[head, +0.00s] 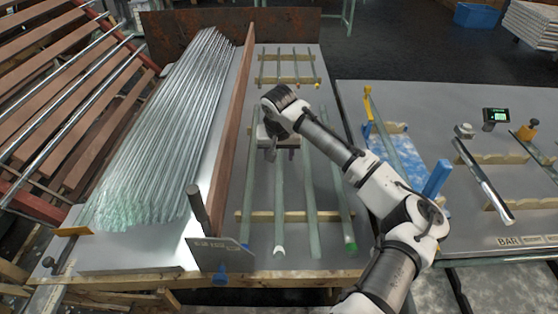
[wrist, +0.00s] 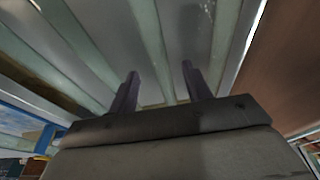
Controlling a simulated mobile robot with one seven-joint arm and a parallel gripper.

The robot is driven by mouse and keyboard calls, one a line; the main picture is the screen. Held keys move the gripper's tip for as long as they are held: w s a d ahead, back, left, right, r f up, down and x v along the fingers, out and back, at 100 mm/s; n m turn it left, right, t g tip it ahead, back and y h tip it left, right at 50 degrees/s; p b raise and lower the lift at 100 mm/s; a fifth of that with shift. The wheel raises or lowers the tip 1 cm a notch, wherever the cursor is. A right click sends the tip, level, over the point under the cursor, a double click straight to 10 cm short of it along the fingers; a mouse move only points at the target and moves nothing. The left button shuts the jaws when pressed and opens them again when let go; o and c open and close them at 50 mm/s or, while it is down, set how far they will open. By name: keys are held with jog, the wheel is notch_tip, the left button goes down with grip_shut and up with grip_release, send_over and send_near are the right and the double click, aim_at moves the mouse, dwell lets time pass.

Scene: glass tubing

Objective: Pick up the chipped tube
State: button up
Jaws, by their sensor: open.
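Several pale green glass tubes lie lengthwise, side by side, across wooden bars (head: 296,216) on the grey table. One tube (head: 280,205) has a whitish near end, and the rightmost tube (head: 339,205) has a green near end. I cannot tell which tube is chipped. My gripper (wrist: 160,84) is open, its two dark fingers pointing at the tubes. In the wrist view one tube (wrist: 150,42) runs towards the space between the fingers; nothing is clearly held.
A large bundle of clear tubes (head: 165,130) lies to the left behind a brown upright board (head: 233,110). More short tubes lie on a rack (head: 288,81) at the back. A right-hand table carries a blue-and-white pad (head: 398,150), a blue block (head: 437,179) and a small display (head: 496,115).

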aim_at(279, 162)
jog(key=shift+x, duration=1.4)
jog(key=c, duration=1.1)
grip_shut()
jog(key=shift+r, duration=0.15)
